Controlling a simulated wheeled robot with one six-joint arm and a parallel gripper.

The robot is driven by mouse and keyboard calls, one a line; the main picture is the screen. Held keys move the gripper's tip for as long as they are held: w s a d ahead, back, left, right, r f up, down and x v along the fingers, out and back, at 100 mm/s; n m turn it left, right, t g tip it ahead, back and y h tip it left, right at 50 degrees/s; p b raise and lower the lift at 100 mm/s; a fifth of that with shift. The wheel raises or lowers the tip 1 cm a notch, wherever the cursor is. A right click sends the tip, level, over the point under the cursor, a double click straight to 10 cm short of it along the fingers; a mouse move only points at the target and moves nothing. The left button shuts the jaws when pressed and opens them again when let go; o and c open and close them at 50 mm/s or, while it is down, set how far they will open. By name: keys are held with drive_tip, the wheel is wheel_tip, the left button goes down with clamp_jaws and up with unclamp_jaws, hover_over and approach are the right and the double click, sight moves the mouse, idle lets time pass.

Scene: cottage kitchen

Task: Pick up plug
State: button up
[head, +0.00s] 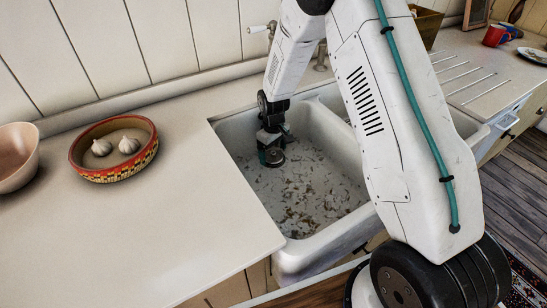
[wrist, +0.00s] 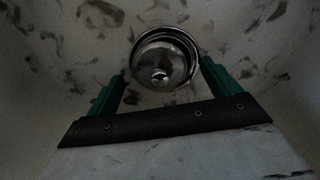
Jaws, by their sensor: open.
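The plug (wrist: 158,66) shows in the wrist view as a round, shiny metal disc with a small bright knob at its middle, set in a dark ring at the sink bottom. In the head view the dark round plug (head: 275,158) lies in the back left part of the sink, just under my gripper. My gripper (wrist: 164,70) is open, with one green finger on either side of the plug in the wrist view. Nothing is between the fingers' grip. I cannot tell the exact height of the fingertips above the plug. The gripper (head: 270,148) partly hides the plug's surroundings in the head view.
The white sink (head: 296,246) has a stained floor and walls close around my gripper. A patterned bowl (head: 112,175) with garlic and a pinkish bowl (head: 18,160) stand on the left counter (head: 170,225). A red mug (head: 494,36) stands far right. My arm hides the sink's right part.

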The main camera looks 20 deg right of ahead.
sight(274, 152)
drive_tip(key=shift+f, duration=0.4)
drive_tip(key=c, duration=1.1)
drive_tip(key=shift+r, duration=0.2)
drive_tip(key=shift+r, duration=0.25)
drive_tip(key=r, duration=0.3)
drive_tip(key=shift+s, duration=0.2)
drive_tip(key=s, duration=1)
drive_tip(key=s+a+r, duration=0.1)
drive_tip(key=s, duration=0.4)
drive_tip(key=shift+s+r, duration=0.1)
drive_tip(key=shift+s, duration=0.2)
drive_tip(key=shift+r, duration=10)
drive_tip(key=shift+w, duration=0.1)
